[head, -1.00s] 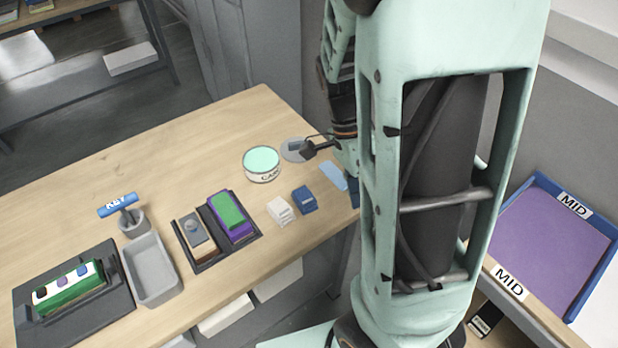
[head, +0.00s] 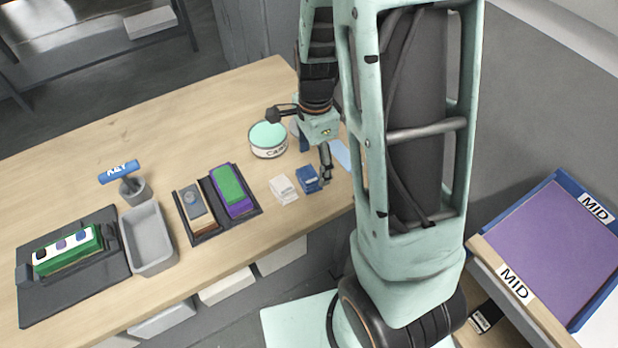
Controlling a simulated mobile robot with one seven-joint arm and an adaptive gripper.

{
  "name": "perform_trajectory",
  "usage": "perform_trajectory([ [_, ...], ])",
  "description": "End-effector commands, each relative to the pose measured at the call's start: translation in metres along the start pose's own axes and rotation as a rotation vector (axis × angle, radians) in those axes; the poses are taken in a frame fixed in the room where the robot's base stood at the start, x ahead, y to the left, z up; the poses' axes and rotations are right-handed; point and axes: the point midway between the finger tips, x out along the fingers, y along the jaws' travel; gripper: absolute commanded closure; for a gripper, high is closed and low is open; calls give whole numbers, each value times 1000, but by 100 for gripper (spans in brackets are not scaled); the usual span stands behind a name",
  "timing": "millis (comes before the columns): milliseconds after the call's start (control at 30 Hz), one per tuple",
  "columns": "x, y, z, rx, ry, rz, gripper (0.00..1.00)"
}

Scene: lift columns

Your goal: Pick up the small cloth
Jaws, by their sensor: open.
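A flat light-blue piece that looks like the small cloth (head: 341,154) lies on the wooden table near its right end in the head view. My arm hides part of it. My gripper (head: 301,143) is open over the right end of the table, with its dark fingers spread. One finger points left near the can, and the other points down just left of the light-blue piece. I see nothing held. I cannot tell how high the fingertips are above the table.
A can (head: 268,140), a white block (head: 284,188) and a blue block (head: 308,179) stand close to my gripper. A dark tray (head: 207,234) and grey bin (head: 148,240) are further left. A blue-rimmed purple tray (head: 550,240) is at right. The table's back left is clear.

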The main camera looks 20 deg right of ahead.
Motion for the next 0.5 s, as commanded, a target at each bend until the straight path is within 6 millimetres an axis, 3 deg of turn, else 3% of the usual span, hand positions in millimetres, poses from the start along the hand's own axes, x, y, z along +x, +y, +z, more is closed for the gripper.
perform_trajectory([
  [300,41,2,2,1,0,3,29],
  [500,49,2,2,0,0,1,29],
])
